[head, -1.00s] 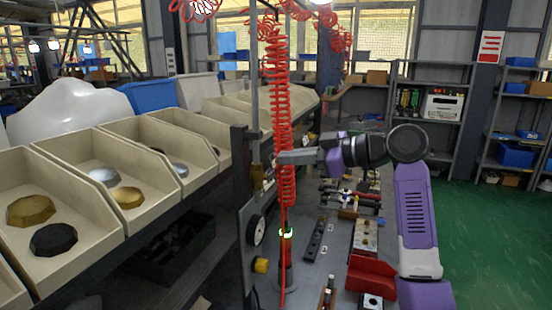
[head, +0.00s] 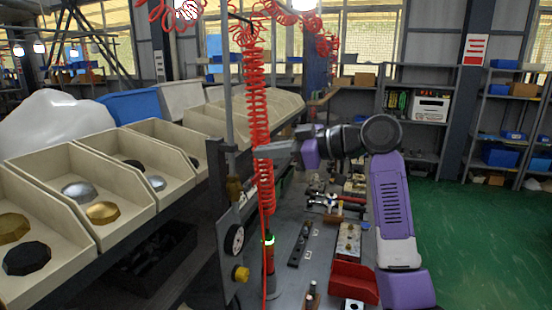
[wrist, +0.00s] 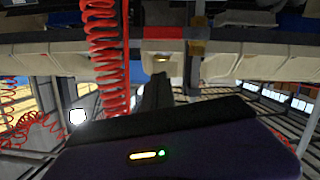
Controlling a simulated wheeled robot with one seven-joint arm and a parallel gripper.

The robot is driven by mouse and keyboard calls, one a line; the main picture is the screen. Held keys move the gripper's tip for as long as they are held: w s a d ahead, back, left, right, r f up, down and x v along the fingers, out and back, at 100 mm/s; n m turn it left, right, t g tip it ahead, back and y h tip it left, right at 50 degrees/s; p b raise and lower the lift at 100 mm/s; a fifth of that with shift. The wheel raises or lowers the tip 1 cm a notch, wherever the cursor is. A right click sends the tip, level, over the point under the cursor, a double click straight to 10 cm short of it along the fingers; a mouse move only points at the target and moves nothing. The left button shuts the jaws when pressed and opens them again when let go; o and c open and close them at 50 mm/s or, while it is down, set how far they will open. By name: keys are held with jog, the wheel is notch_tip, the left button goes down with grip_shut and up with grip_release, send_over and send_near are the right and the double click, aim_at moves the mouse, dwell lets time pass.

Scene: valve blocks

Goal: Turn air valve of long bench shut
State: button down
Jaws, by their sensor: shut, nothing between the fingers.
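A grey upright panel on the long bench's post carries a white dial gauge (head: 234,240), a yellow knob (head: 241,273) below it and a brass fitting (head: 235,189) above it. I cannot tell for sure which of these is the air valve; no handle position is readable. My gripper (head: 262,152) is shut and empty, raised above the bench beside the post, pointing left. Its tip overlaps the red coiled hose (head: 258,120) in the picture; I cannot tell whether they touch. The gripper is above and right of the panel, apart from it. The hose also shows in the wrist view (wrist: 104,50).
Cream bins (head: 60,185) line the left rack. Green floor (head: 460,235) is open at right.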

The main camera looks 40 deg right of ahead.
jog(key=b+v, duration=0.2)
jog(key=v, duration=0.7)
jog(key=shift+s+d+b, duration=0.15)
jog(key=shift+d+b, duration=0.25)
jog(key=shift+d, duration=0.1)
